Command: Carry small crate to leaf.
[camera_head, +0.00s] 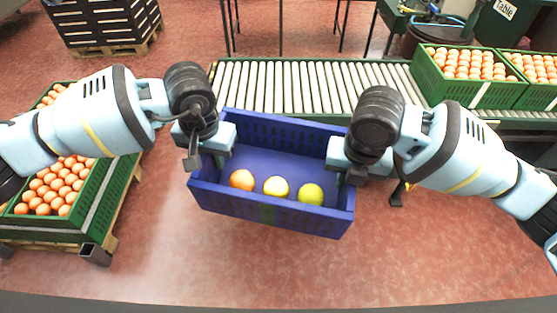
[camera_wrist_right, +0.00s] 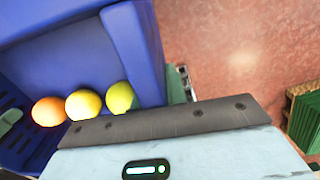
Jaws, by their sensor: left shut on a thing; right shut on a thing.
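A blue small crate (camera_head: 262,213) is held between my two grippers in the head view. Inside it lie an orange fruit (camera_head: 242,180), a yellow one (camera_head: 276,187) and a yellow-green one (camera_head: 311,194), in a row along the near wall. My left gripper (camera_head: 208,150) is shut on the crate's left end wall. My right gripper (camera_head: 345,165) is shut on its right end wall. The fingertips are partly hidden. The right wrist view shows the crate (camera_wrist_right: 135,50) and the three fruits close up. I cannot make out a leaf.
A roller conveyor (camera_head: 300,85) runs behind the crate. Green crates of oranges (camera_head: 468,75) stand at its right end. A green bin of oranges (camera_head: 100,190) on a pallet stands at the left. Dark stacked crates (camera_head: 100,25) are at the back left. The red floor in front is clear.

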